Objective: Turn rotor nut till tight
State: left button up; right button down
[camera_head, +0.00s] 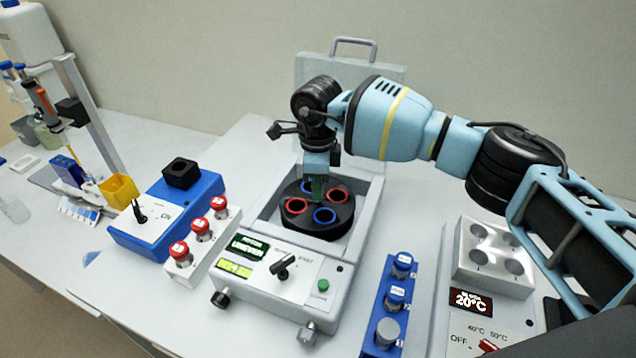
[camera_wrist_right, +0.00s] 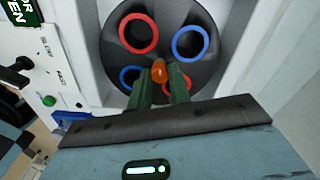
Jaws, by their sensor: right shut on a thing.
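The centrifuge (camera_head: 290,285) stands open in the middle of the head view, its lid (camera_head: 385,74) raised at the back. Its dark round rotor (camera_head: 298,221) has red-rimmed and blue-rimmed holes and also fills the upper part of the right wrist view (camera_wrist_right: 165,47). An orange rotor nut (camera_wrist_right: 159,71) sits at the rotor's centre. My right gripper (camera_wrist_right: 160,85) has its green fingers shut on the nut from both sides. In the head view the right gripper (camera_head: 317,186) reaches down over the rotor and hides the nut. My left gripper is not in view.
A blue device (camera_head: 165,215) and a white rack with red-capped tubes (camera_head: 201,230) stand on the left. A blue rack with capped tubes (camera_head: 385,318) and a heater block (camera_head: 490,265) stand on the right. The centrifuge bowl's walls (camera_head: 368,200) surround the rotor closely.

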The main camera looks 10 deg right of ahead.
jog(key=shift+m+p, duration=0.7)
jog(key=shift+m, duration=5.9)
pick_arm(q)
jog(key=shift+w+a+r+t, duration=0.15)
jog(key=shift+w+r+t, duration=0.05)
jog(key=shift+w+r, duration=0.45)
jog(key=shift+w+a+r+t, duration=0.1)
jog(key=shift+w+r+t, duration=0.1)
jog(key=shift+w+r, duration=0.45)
pick_arm(e)
jog(key=shift+m, duration=1.3)
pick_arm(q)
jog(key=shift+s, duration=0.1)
pick_arm(e)
jog(key=shift+f+m, duration=0.1)
jog(key=shift+m, duration=1.5)
jog(key=c, duration=1.3)
grip_release()
